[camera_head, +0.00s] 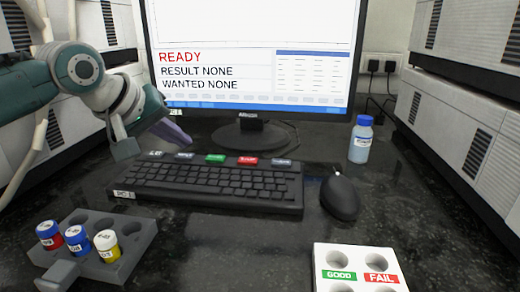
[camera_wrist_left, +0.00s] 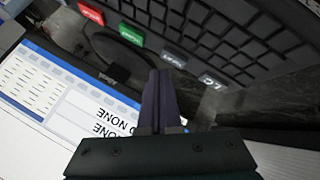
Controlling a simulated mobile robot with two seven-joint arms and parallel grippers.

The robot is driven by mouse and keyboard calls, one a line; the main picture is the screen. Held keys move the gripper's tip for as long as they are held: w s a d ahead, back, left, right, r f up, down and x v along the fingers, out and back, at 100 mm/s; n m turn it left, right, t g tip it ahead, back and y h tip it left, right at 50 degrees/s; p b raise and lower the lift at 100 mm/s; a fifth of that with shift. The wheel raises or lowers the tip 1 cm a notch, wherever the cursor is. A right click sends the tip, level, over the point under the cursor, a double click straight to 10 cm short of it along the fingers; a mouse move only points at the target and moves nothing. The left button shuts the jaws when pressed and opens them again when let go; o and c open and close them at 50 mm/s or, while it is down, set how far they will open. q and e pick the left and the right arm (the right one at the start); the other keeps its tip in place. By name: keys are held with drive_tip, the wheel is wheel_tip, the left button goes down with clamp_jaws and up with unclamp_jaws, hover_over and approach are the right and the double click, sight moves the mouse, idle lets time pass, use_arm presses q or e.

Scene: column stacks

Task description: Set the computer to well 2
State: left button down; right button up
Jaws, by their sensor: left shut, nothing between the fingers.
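The computer's monitor (camera_head: 250,55) reads READY, RESULT NONE and WANTED NONE. The black keyboard (camera_head: 210,188) lies in front of it, with a row of labelled keys along its back edge: a green key (camera_head: 215,158), a red key (camera_head: 248,161) and several grey ones. My left gripper (camera_head: 182,138) is shut and empty, above and behind the grey keys at the keyboard's back left. In the left wrist view, its fingers (camera_wrist_left: 160,80) point toward the keyboard's back edge, near a grey key (camera_wrist_left: 174,59), with no clear contact. The small key lettering is hard to read. My right gripper is out of view.
A black mouse (camera_head: 340,197) and a blue-capped bottle (camera_head: 361,140) stand right of the keyboard. A grey rack (camera_head: 135,235) with three capped vials is at front left. A white GOOD/FAIL holder (camera_head: 330,285) is at front right. Grey instrument housings flank both sides.

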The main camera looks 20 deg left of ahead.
use_arm(q)
drive_tip(key=shift+f, duration=0.15)
drive_tip(key=shift+f, duration=0.25)
drive_tip(key=shift+f, duration=0.45)
idle(1.0)
drive_tip(key=shift+r+p, duration=0.8)
drive_tip(key=shift+p, duration=0.4)
drive_tip(key=shift+r, duration=0.1)
wheel_tip(320, 180, up, 5)
drive_tip(key=p, duration=0.6)
